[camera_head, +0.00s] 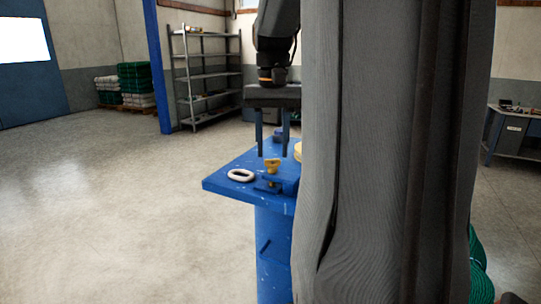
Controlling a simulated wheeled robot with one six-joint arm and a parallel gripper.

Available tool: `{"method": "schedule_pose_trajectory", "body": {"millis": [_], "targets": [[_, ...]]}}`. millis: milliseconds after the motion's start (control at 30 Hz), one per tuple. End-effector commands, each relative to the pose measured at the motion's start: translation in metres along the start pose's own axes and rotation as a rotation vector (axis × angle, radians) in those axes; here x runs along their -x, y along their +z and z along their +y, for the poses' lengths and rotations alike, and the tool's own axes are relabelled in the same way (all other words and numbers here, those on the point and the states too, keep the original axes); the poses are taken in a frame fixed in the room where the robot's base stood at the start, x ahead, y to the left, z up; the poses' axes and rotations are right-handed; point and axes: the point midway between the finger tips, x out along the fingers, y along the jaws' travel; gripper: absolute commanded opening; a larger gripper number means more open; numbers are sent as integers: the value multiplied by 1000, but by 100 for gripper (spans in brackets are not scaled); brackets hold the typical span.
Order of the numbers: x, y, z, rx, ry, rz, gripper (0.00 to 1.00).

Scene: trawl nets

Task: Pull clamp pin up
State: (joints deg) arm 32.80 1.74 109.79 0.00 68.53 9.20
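The pin's head shows just below and between the fingertips. I cannot tell whether the fingers touch it, and no grip on it shows.
A pale oval ring (241,175) lies left of the clamp. A yellowish round thing (298,151) is partly hidden behind my grey arm, which covers the right middle. A metal shelf (207,80) stands behind. The floor at left is clear.

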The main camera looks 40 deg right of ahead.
Motion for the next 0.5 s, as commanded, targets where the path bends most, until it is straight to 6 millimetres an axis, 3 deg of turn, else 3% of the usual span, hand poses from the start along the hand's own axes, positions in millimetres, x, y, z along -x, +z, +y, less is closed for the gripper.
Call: {"method": "schedule_pose_trajectory", "body": {"millis": [200,500], "targets": [[-28,1,0,2,1,-3,38],[-39,1,-2,5,0,1,38]]}}
